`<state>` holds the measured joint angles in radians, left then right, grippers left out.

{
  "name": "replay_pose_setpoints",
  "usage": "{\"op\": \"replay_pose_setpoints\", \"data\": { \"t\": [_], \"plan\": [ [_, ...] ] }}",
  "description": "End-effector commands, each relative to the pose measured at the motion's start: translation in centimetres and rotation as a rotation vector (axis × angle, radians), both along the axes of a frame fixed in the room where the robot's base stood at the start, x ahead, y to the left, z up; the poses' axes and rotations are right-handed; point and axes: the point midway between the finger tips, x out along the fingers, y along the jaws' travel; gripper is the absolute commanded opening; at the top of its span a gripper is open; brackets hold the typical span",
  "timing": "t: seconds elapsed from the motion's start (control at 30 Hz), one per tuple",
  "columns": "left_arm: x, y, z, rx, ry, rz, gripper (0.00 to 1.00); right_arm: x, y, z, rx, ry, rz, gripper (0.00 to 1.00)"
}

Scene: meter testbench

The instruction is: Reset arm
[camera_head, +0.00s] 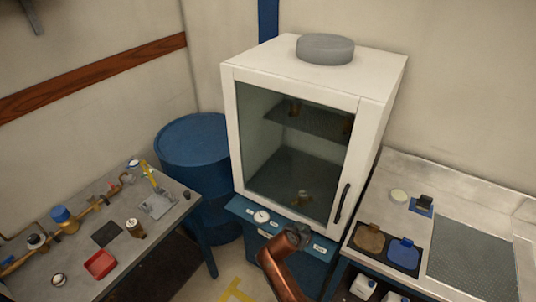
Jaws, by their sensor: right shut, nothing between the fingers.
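My right arm, copper-coloured, comes up from the bottom middle. Its dark gripper (299,233) is small and partly hidden by the arm link, in front of the lower edge of a white cabinet (231,120). The gripper is shut, with nothing seen in it. My left gripper is not in view.
The cabinet's glass door with a dark handle (342,204) is closed. A left bench (160,232) holds pipe fittings, a red tray (100,264) and small parts. A blue barrel (194,145) stands behind. A right metal bench (450,178) holds round pads and a mesh panel.

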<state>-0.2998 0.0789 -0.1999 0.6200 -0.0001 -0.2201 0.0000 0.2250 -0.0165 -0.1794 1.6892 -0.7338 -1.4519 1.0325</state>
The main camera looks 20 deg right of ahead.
Motion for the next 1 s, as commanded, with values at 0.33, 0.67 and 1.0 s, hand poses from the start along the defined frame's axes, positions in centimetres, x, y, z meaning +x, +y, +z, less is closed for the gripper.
{"op": "replay_pose_setpoints", "data": {
  "t": [0.33, 0.67, 1.0],
  "plan": [
    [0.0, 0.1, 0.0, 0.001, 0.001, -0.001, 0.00, -8.1, -2.4, -5.1, 0.051, 0.180, 0.120, 0.00],
    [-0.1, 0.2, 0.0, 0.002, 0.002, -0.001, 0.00, -23.4, -2.8, -9.1, 0.136, 0.440, 0.485, 0.00],
    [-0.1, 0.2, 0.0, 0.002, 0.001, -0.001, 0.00, -30.9, -1.6, -8.4, 0.158, 0.526, 0.714, 0.00]
  ]
}}
